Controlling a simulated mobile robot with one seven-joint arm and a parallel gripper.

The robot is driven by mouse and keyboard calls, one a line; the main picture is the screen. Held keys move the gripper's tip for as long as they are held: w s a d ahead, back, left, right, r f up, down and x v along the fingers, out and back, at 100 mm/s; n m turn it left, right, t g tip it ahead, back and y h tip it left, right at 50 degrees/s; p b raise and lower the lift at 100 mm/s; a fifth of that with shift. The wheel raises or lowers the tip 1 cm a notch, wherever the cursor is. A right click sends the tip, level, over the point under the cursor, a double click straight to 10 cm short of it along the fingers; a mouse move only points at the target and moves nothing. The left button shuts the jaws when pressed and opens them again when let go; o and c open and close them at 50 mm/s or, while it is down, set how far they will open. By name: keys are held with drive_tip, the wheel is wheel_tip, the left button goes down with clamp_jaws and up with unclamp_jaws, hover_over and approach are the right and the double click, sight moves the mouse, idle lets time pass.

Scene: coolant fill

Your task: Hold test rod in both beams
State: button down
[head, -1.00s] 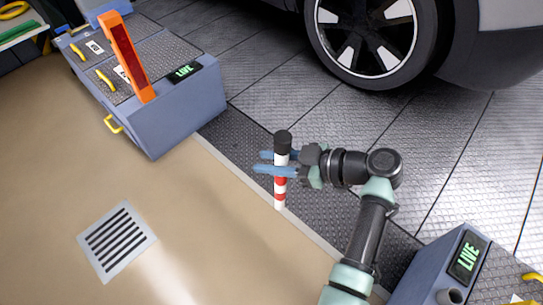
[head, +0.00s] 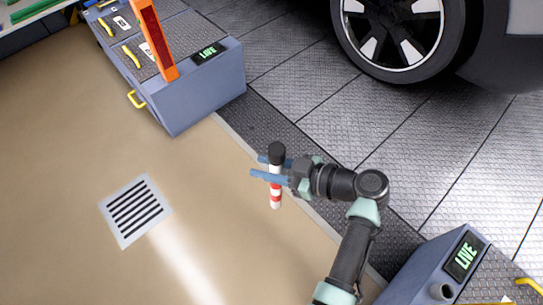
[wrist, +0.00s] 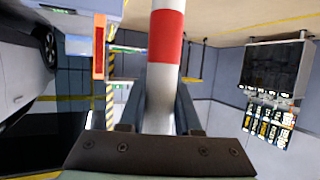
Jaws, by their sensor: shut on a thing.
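The test rod (head: 275,197) has a black top and red and white bands. My gripper (head: 270,168) is shut on its upper part and holds it upright, with its lower end hanging free. In the wrist view the rod (wrist: 166,35) runs up between the two fingers (wrist: 158,112). An orange beam post (head: 152,42) stands on a grey-blue cabinet (head: 208,97) with a green LIVE display (head: 208,53). A second grey-blue unit (head: 415,272) at the lower right also shows LIVE (head: 464,256). No beam line is visible.
A car wheel (head: 395,35) stands at the top right on dark tread plates (head: 320,95). A floor drain (head: 135,211) lies in the tan floor (head: 70,130). Yellow handles (head: 131,57) stick up from the cabinet top. Open floor lies left of the rod.

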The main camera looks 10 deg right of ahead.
drive_tip(key=shift+s+a+p, duration=1.55)
drive_tip(key=shift+a+p, duration=0.2)
drive_tip(key=shift+a, duration=0.35)
wheel_tip(320, 180, up, 12)
drive_tip(key=p, duration=1.2)
drive_tip(key=w+d+b, duration=0.7)
drive_tip(key=d+b, duration=0.2)
drive_tip(key=b, duration=0.1)
drive_tip(key=shift+d, duration=0.3)
idle(0.4)
